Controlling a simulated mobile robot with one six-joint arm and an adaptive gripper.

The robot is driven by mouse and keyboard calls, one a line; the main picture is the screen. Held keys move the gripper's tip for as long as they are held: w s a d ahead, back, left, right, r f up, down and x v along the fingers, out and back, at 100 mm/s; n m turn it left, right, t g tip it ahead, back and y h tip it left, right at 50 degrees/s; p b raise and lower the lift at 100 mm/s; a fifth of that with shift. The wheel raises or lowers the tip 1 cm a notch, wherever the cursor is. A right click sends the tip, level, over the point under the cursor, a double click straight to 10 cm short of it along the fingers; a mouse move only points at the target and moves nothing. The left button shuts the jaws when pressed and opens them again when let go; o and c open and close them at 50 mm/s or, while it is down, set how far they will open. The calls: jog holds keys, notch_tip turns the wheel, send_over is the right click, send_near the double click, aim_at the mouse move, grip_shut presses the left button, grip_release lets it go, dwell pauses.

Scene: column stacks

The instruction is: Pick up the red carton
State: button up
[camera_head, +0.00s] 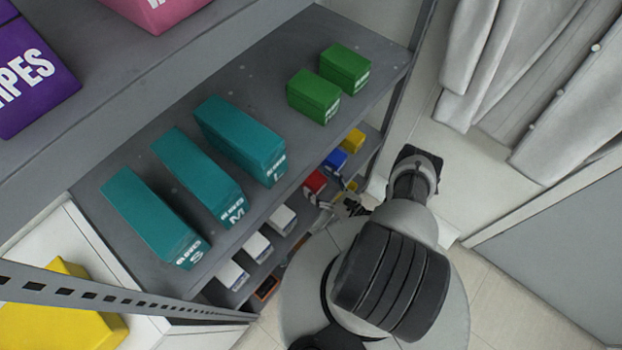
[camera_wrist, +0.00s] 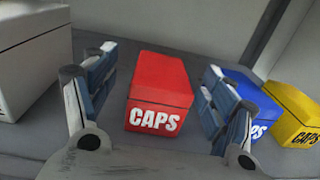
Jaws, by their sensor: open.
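The red carton (camera_wrist: 158,90), marked CAPS, stands on a grey shelf in the wrist view. It also shows small in the head view (camera_head: 315,181) on a lower shelf. My gripper (camera_wrist: 155,85) is open, with one finger to the left of the red carton and the other to its right. The carton lies between and beyond the fingers, and a gap shows on its left side. I cannot tell how far the fingertips reach along its sides. In the head view my gripper (camera_head: 347,205) is small and partly hidden by the shelf and my arm.
A blue carton (camera_wrist: 247,92) stands close right of the red one, partly behind my right finger, with a yellow carton (camera_wrist: 293,112) beyond. A white carton (camera_wrist: 32,55) is at left. The shelf above (camera_head: 270,85) holds teal and green boxes.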

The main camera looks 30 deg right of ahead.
aim_at(311, 175)
jog(key=b+x, duration=0.1)
jog(key=x, duration=0.3)
jog(key=shift+w+d+f, duration=0.1)
jog(key=shift+w+f, duration=0.05)
jog(key=shift+w, duration=0.05)
jog(key=shift+c, duration=0.2)
jog(key=c, duration=1.2)
